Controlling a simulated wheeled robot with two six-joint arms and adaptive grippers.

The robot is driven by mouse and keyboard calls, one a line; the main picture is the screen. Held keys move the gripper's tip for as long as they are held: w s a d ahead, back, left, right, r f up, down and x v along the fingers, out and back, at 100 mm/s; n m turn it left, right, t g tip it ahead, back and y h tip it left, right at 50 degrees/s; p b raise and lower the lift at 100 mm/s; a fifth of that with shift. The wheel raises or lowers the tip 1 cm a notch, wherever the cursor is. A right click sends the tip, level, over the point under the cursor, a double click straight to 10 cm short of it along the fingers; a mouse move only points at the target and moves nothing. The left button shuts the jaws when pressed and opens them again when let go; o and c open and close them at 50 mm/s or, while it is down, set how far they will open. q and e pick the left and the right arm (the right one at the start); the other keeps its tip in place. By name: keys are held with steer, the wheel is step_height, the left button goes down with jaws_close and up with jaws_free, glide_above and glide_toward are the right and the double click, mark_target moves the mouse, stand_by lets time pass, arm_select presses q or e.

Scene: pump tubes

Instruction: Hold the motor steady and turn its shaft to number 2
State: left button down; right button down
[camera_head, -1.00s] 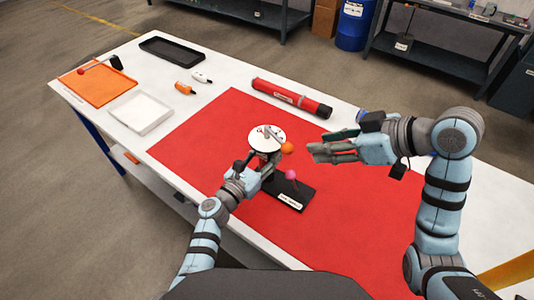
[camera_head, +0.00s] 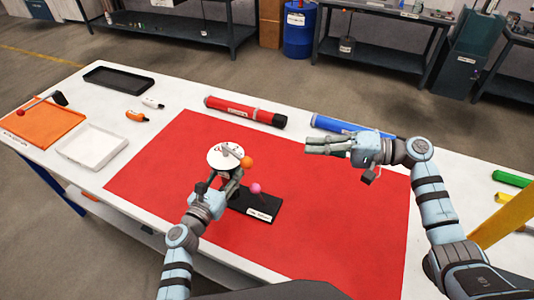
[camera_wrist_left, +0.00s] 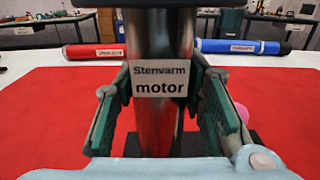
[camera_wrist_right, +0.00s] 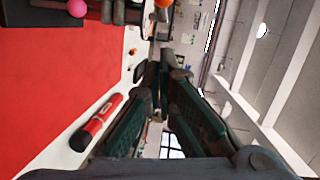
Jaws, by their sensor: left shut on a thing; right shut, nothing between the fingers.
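The motor has a metal body labelled "Stenvarm motor" (camera_wrist_left: 160,86) and a round white dial (camera_head: 222,158) on top. A small grey piece lies across the dial; its numbers are too small to read. An orange ball (camera_head: 247,162) shows at the dial's right edge. My left gripper (camera_head: 222,186) is shut around the motor body, one finger on each side in the left wrist view. My right gripper (camera_head: 307,146) is shut and empty, to the right of the motor and apart from it. Its fingers also show in the right wrist view (camera_wrist_right: 164,70).
A black labelled base (camera_head: 262,206) with a pink ball (camera_head: 256,188) stands on the red mat (camera_head: 330,230). Red (camera_head: 245,111) and blue (camera_head: 345,126) tubes lie behind. White (camera_head: 92,148), orange (camera_head: 40,128) and black (camera_head: 118,78) trays stand left. The mat's right side is clear.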

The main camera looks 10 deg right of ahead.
steer(key=w+a+f, duration=0.1)
steer(key=a, duration=1)
steer(key=shift+w+a+f, duration=0.2)
steer(key=shift+f, duration=0.2)
steer(key=shift+s+a+f+t, duration=0.1)
steer(key=shift+s+a+t, duration=0.15)
steer(key=shift+t, duration=0.15)
